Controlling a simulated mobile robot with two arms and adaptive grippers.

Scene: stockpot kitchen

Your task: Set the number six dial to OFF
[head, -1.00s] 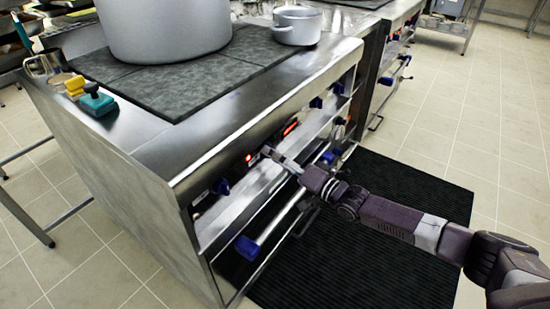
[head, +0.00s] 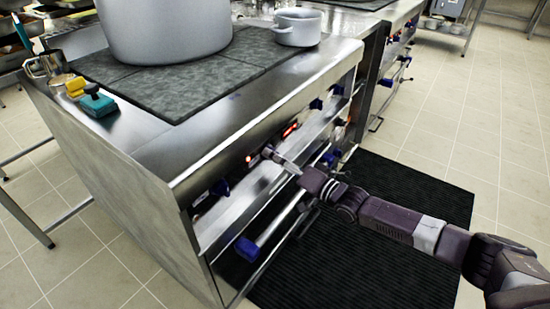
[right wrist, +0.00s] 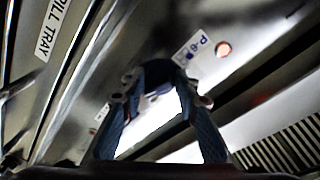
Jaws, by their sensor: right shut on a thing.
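A steel stove front carries a row of blue dials. In the head view my right gripper (head: 268,152) reaches in from the right and is shut on a dial in the middle of this row. In the right wrist view its two fingers (right wrist: 158,88) close around the dark blue dial (right wrist: 152,88) from both sides. Another blue dial (head: 221,188) stands free to the left. My left gripper is not in view.
Blue-ended oven handle bars (head: 247,247) stick out below the dials, close under my right arm. A large pot (head: 165,30) and a small pot (head: 297,26) stand on the cooktop. A dark ribbed mat (head: 400,190) covers the floor in front.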

